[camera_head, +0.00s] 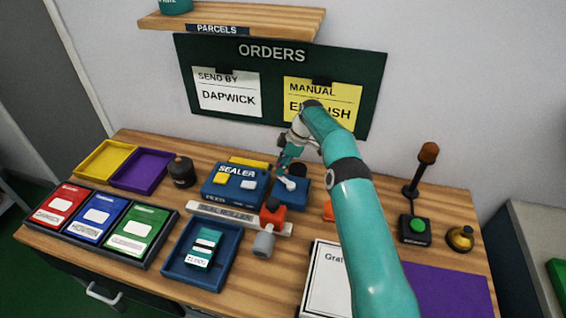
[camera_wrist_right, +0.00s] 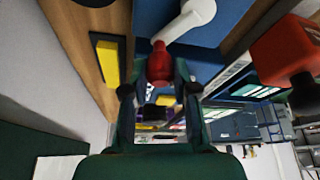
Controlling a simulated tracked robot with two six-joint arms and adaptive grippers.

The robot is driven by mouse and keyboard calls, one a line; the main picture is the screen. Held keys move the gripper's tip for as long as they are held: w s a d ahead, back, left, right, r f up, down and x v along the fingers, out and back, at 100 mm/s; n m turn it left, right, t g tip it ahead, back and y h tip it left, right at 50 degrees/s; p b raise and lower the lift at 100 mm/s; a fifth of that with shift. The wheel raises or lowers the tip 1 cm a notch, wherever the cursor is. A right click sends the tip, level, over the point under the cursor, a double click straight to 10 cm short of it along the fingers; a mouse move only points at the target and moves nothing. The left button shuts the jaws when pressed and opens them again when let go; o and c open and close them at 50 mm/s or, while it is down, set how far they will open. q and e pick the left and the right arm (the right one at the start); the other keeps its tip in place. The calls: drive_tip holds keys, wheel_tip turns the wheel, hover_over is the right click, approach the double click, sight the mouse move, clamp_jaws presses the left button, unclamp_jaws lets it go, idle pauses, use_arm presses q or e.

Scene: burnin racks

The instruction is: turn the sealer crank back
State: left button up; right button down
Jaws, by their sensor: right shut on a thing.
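The blue sealer (camera_head: 222,195) stands at the middle of the wooden bench, with its name on top. Its white crank arm (camera_head: 291,185) shows at its right side, below my right gripper (camera_head: 287,165). In the right wrist view the white crank arm (camera_wrist_right: 186,20) ends in a red knob (camera_wrist_right: 160,62). The fingers of my right gripper (camera_wrist_right: 160,76) are shut on this knob from both sides. In the head view my gripper and arm hide the knob and part of the bench behind. My left gripper is in neither view.
A blue tray (camera_head: 172,272) holds a teal packet (camera_head: 205,247). A dark pot (camera_head: 182,172) stands left. A green button (camera_head: 417,226) and bell (camera_head: 461,238) stand right.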

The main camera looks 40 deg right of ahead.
drive_tip(key=shift+w+r, duration=0.1)
drive_tip(key=c, duration=0.9)
unclamp_jaws()
drive_tip(key=v, duration=0.7)
drive_tip(key=shift+r, duration=0.1)
